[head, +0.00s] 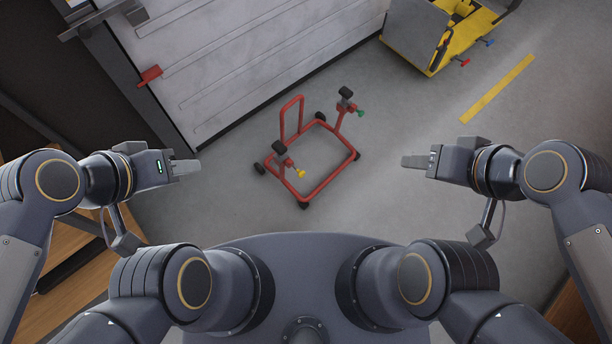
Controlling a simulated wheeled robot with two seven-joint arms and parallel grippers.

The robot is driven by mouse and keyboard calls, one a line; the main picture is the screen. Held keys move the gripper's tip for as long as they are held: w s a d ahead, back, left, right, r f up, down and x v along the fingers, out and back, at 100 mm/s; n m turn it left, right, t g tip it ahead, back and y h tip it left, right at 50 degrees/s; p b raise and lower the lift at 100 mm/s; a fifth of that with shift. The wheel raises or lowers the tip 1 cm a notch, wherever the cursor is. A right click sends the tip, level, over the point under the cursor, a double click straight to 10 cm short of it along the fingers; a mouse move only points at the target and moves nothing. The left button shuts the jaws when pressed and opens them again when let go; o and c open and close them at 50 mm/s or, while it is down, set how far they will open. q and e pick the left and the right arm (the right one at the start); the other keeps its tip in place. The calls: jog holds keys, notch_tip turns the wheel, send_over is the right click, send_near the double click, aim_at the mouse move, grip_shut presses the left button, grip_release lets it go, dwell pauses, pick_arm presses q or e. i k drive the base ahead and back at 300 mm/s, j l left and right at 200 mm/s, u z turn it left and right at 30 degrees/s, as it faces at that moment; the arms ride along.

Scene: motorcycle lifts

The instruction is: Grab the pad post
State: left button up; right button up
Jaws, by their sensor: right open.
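A red tubular wheeled stand (325,181) is on the floor ahead of me in the head view. It carries two posts with black pads. The far-right pad post (342,113) has a green knob, and the near-left pad post (286,160) has a yellow knob. I cannot tell which one the task names. My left gripper (186,168) is left of the stand, apart from it; its fingers show edge-on, so its opening is unclear. My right gripper (414,161) is right of the stand, open and touching nothing.
A yellow lift or cart (428,55) is at the upper right. A yellow floor stripe (497,88) lies right. Grey floor around the stand is clear.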

aim_at(280, 155)
jog(key=i+j+u, duration=0.55)
jog(key=i+j, duration=0.25)
